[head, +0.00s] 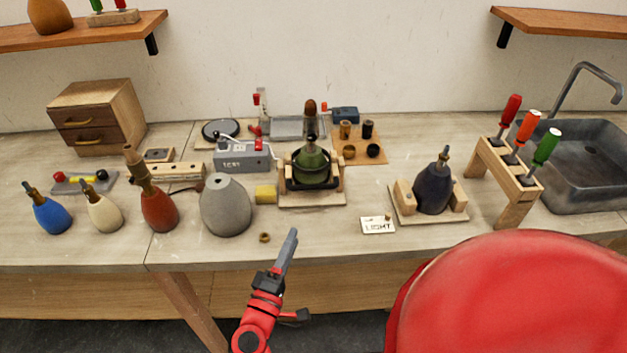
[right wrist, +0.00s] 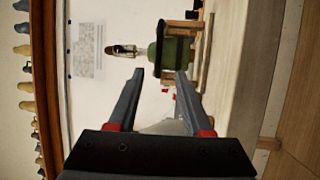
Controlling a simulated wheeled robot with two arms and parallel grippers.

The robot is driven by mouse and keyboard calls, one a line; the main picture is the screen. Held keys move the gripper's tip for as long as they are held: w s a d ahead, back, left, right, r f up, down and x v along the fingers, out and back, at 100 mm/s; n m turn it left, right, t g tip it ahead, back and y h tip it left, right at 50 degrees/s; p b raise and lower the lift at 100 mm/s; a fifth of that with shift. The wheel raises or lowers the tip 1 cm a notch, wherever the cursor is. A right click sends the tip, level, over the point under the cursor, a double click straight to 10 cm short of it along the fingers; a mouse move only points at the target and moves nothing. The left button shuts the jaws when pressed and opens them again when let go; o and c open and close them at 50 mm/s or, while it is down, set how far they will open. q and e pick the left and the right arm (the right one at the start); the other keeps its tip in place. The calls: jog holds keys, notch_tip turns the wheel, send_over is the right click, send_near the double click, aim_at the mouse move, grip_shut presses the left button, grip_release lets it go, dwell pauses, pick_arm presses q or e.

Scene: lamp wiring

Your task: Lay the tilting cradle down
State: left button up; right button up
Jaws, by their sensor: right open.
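The tilting cradle (head: 314,184) stands mid-table on a wooden base, with wooden side posts and a dark holder. A green lamp body (head: 312,162) sits upright in the holder, its neck pointing up. In the right wrist view, which is turned sideways, the green lamp body (right wrist: 170,50) and the cradle's wooden parts (right wrist: 183,25) show beyond the fingertips. My right gripper (head: 290,240) is near the table's front edge, in front of and apart from the cradle. Its fingers (right wrist: 160,76) are open with nothing between them. My left gripper is out of view.
A dark blue lamp body (head: 433,188) rests in another wooden stand at right. A LIGHT card (head: 377,225) and small brass ring (head: 265,238) lie near the front.

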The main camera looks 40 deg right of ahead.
aim_at(314, 185)
jog(key=p+x, duration=0.2)
jog(key=x, duration=0.5)
jog(key=p+x, duration=0.3)
jog(key=x, duration=0.5)
jog(key=shift+w+a+r, duration=0.1)
jog(key=shift+r, duration=0.1)
jog(key=shift+w+d+f+p, duration=0.1)
jog(key=shift+w+d+p, duration=0.25)
jog(key=shift+d, duration=0.2)
grip_shut()
